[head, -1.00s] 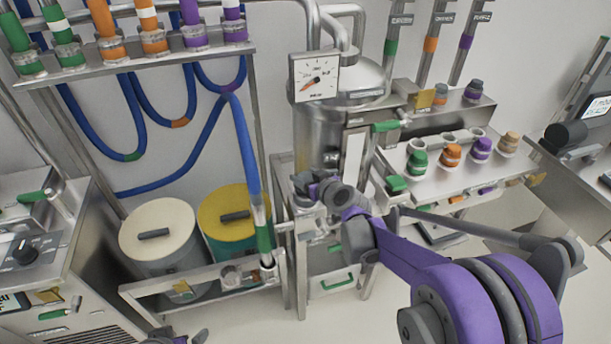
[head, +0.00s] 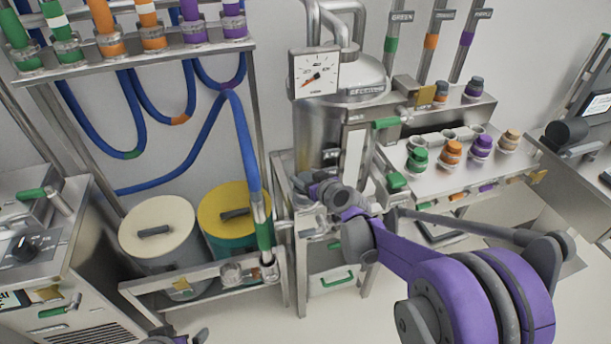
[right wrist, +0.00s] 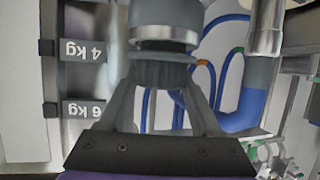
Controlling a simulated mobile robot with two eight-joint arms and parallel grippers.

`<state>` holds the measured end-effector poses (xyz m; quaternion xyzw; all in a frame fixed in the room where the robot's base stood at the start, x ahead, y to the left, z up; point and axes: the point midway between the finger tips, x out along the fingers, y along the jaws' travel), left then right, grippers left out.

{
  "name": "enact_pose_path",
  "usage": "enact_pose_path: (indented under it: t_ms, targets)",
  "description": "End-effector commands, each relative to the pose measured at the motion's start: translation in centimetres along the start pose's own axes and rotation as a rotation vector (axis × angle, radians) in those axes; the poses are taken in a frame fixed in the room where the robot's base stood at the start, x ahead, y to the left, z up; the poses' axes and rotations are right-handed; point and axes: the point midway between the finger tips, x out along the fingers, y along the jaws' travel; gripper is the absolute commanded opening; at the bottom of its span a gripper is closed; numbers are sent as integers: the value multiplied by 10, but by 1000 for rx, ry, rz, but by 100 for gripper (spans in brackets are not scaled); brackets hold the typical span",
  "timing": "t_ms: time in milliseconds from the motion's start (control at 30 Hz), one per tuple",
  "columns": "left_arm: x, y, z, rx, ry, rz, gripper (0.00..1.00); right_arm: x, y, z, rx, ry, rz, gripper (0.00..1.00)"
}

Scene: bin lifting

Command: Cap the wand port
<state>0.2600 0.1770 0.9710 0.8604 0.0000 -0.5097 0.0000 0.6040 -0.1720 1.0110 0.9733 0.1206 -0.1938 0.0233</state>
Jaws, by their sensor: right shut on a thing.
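My right gripper (head: 318,188) is in front of the steel tank (head: 318,125), near the middle of the head view. In the right wrist view its two fingers (right wrist: 163,75) are shut on a dark grey cap (right wrist: 165,22) with a bright metal band. The cap's far end is cut off by the picture's top edge. A blue wand hose (head: 243,150) hangs left of the gripper, its green-banded end (head: 264,235) standing at the lower rail. I cannot make out the wand port clearly. A small part of my left arm (head: 175,338) shows at the bottom edge; its jaws cannot be judged.
A dial gauge (head: 314,73) is on the tank. Green (head: 418,160), orange (head: 451,153) and purple (head: 481,147) caps stand on the right shelf. A cream-lidded bin (head: 157,230) and a yellow-lidded bin (head: 228,212) stand behind the lower rail (head: 190,284). Floor is clear in front.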

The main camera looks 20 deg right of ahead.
Motion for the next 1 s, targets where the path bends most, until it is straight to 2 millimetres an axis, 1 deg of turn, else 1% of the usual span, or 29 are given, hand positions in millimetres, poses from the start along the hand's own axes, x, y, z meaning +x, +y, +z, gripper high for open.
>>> enact_pose_path:
  t_ms: [233, 867, 900, 967, 1000]
  targets:
    - [2, 0, 3, 0, -3, 0, 100, 3, 0, 6, 0, 0, 0, 0]
    - [2, 0, 3, 0, -3, 0, 100, 3, 0, 8, -1, -2, -2, 0]
    - [2, 0, 3, 0, -3, 0, 100, 3, 0, 8, -1, -2, -2, 70]
    - [2, 0, 3, 0, -3, 0, 100, 3, 0, 8, -1, -2, -1, 81]
    - [2, 0, 3, 0, -3, 0, 100, 3, 0, 8, 0, -1, -1, 88]
